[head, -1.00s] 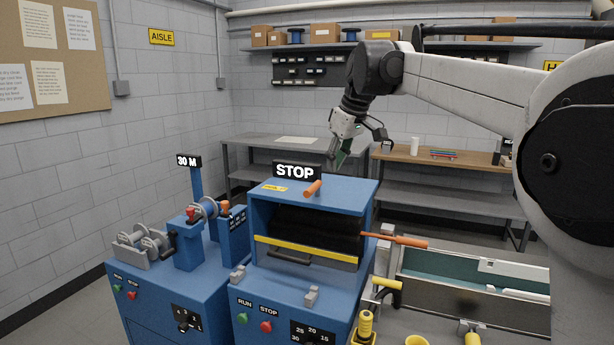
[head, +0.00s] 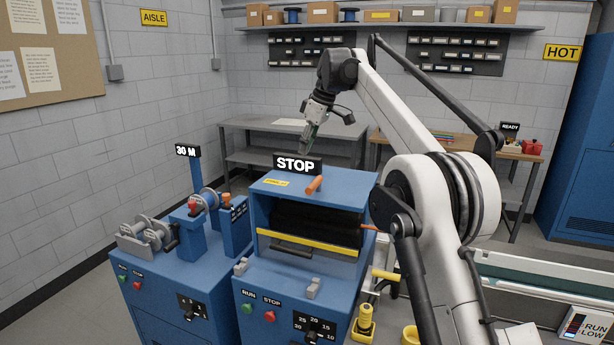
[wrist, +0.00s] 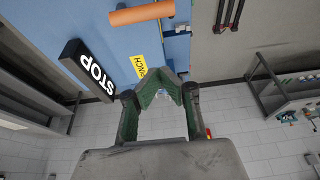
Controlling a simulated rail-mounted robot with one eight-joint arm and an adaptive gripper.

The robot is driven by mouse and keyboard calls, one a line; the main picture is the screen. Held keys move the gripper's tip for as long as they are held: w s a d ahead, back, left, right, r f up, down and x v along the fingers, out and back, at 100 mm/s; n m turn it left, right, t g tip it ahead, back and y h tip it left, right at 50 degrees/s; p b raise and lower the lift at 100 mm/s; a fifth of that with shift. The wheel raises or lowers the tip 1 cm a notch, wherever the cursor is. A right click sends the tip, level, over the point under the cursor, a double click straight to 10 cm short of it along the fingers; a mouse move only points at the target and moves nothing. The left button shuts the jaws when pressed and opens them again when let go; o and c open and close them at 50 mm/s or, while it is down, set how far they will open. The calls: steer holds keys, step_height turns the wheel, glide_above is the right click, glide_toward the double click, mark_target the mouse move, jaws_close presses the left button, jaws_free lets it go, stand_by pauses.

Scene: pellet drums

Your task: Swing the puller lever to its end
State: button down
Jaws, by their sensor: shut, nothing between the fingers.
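A blue puller machine (head: 268,228) stands at centre, with a black STOP sign (head: 298,164) on top. An orange handle (head: 314,185) stands up from its top; in the wrist view it appears as an orange bar (wrist: 141,13) at the upper edge. A second orange lever (head: 369,228) sticks out of the machine's right side, mostly hidden behind my arm. I cannot tell which one is the puller lever. My gripper (head: 304,150) is shut and empty above the machine's back edge, apart from both levers. Its green fingers meet in the wrist view (wrist: 163,90).
A spool machine (head: 196,235) stands at left. A teal-lined trough (head: 540,272) lies to the right, beyond my arm. A grey bench (head: 250,125) runs along the back wall. A yellow-handled tool (head: 365,322) stands in front of my arm.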

mark_target(314, 185)
stand_by(0.4)
steer(key=x, duration=0.9)
steer(key=shift+a+f+p, duration=0.2)
steer(key=shift+f+p, duration=0.1)
steer(key=shift+p, duration=0.1)
steer(key=d, duration=0.2)
steer(key=s+d, duration=0.1)
steer(key=shift+f+p, duration=0.3)
steer(key=shift+f, duration=0.05)
steer(key=shift+s+d+f, duration=0.15)
steer(key=shift+d+f, duration=0.05)
steer(key=shift+d, duration=0.2)
steer(key=shift+a+n, duration=0.2)
steer(key=shift+n, duration=0.1)
